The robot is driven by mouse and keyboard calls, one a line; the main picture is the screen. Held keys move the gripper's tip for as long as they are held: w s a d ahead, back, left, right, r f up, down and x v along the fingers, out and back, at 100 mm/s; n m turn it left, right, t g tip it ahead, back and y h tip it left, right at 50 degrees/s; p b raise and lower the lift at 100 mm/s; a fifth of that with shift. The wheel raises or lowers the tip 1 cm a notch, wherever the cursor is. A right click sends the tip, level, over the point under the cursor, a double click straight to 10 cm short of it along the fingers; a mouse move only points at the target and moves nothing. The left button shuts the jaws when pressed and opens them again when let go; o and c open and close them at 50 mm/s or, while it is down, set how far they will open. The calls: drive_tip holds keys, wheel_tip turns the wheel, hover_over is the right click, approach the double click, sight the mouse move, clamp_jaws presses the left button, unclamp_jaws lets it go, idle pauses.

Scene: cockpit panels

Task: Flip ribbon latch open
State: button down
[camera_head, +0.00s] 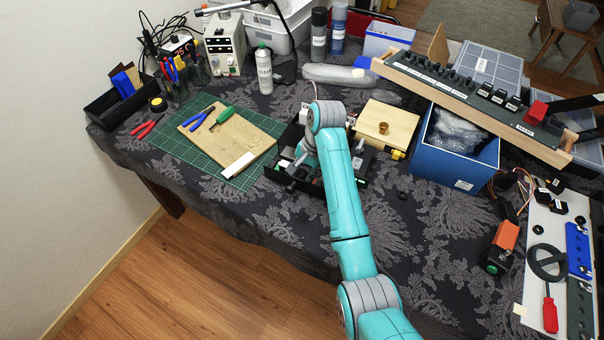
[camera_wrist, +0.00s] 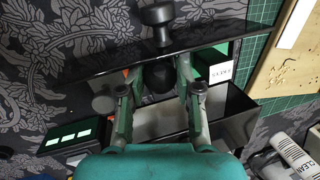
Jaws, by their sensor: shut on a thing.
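My gripper (camera_wrist: 158,78) reaches down into a black open box (camera_wrist: 235,115) in the wrist view. Its two fingers stand on either side of a dark round piece (camera_wrist: 157,76) and are shut on it. A black panel (camera_wrist: 100,57) with a black knob (camera_wrist: 157,16) crosses just beyond the fingertips. I cannot pick out a ribbon latch for certain. In the head view the black box (camera_head: 275,176) sits near the table's front edge, and my arm hides much of it and of my gripper.
A green cutting mat (camera_head: 170,148) with a wooden board (camera_head: 225,145) lies left of the box. A wooden box (camera_head: 386,125) and a blue bin (camera_head: 455,160) stand to the right. The patterned cloth in front of the blue bin is mostly clear.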

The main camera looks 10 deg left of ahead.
drive_tip(key=g, duration=0.1)
drive_tip(key=w+g, duration=0.1)
drive_tip(key=shift+d+r+g+y, duration=0.2)
drive_tip(key=shift+r+g+y, duration=0.2)
drive_tip(key=shift+w+d+r+m+g+y, duration=0.1)
drive_tip(key=shift+w+m+g+y, duration=0.15)
drive_tip(key=shift+g, duration=0.35)
drive_tip(key=shift+w+r+m+g+y, duration=0.15)
drive_tip(key=shift+w+g, duration=0.1)
drive_tip(key=shift+g, duration=0.35)
drive_tip(key=shift+f, duration=0.15)
drive_tip(key=c, duration=0.8)
unclamp_jaws()
